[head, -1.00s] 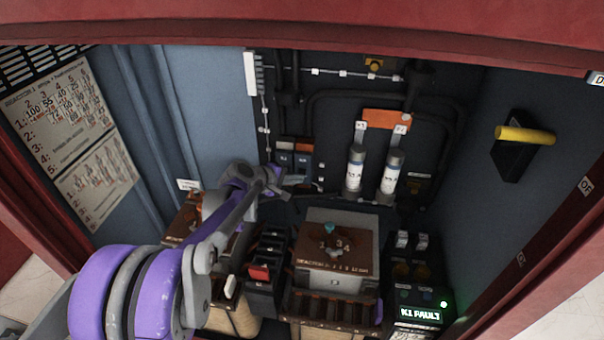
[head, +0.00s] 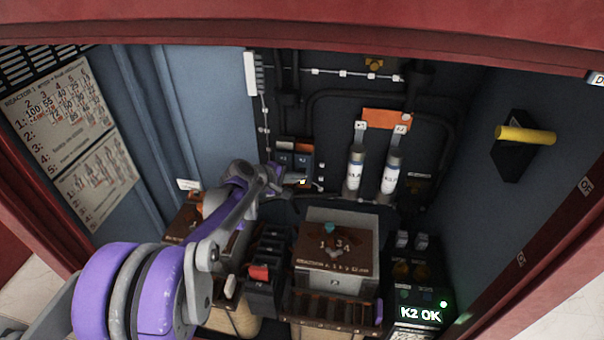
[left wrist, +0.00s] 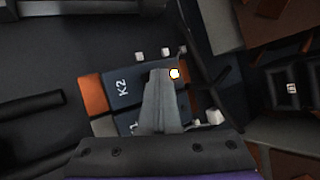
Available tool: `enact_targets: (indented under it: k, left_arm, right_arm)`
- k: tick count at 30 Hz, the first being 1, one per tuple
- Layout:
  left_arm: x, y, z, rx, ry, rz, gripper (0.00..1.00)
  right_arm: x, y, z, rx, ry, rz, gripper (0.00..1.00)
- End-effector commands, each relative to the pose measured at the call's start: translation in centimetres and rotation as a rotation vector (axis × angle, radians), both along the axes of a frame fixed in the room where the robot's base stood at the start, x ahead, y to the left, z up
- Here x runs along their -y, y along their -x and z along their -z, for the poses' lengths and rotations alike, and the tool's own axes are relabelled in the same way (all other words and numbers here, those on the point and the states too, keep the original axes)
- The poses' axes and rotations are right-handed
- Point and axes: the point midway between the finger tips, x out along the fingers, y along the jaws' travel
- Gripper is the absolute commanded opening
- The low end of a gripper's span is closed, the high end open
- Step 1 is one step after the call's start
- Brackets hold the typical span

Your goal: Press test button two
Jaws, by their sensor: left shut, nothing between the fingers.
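The K2 block (head: 303,158), dark blue with an orange top, sits on the back wall of the cabinet; its label shows in the left wrist view (left wrist: 122,88). A small glowing button (left wrist: 174,73) shows at its lower end, right by my fingertips. My left gripper (head: 296,182) is shut and empty, its tips at or against this button; contact is hard to tell. In the left wrist view the closed fingers (left wrist: 160,78) cover part of the block. The display (head: 420,314) reads "K2 OK". My right gripper is not in view.
A similar block (head: 284,160) stands just left of K2. Two grey cylinders (head: 355,172) hang to the right. A brown-topped transformer box (head: 337,248) and a dark switch block with a red lever (head: 259,272) stand below. A yellow handle (head: 525,135) is on the right wall.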

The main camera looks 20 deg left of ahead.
Motion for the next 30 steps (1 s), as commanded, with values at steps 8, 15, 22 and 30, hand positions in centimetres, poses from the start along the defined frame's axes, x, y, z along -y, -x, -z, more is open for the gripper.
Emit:
enact_targets:
  k: [8,15,22,30]
  left_arm:
    - [0.3,1.4,0.0,0.0,0.001,-0.001,0.0]
    - [0.3,1.5,0.0,0.0,0.0,0.0,0.0]
    - [0.6,2.4,0.0,0.0,0.0,0.0,0.0]
    - [1.2,5.1,0.0,0.0,-0.001,-0.001,0.0]
  right_arm:
    - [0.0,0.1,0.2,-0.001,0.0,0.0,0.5]
    - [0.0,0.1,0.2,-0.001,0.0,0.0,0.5]
    - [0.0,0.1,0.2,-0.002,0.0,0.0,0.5]
    - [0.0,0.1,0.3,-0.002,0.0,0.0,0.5]
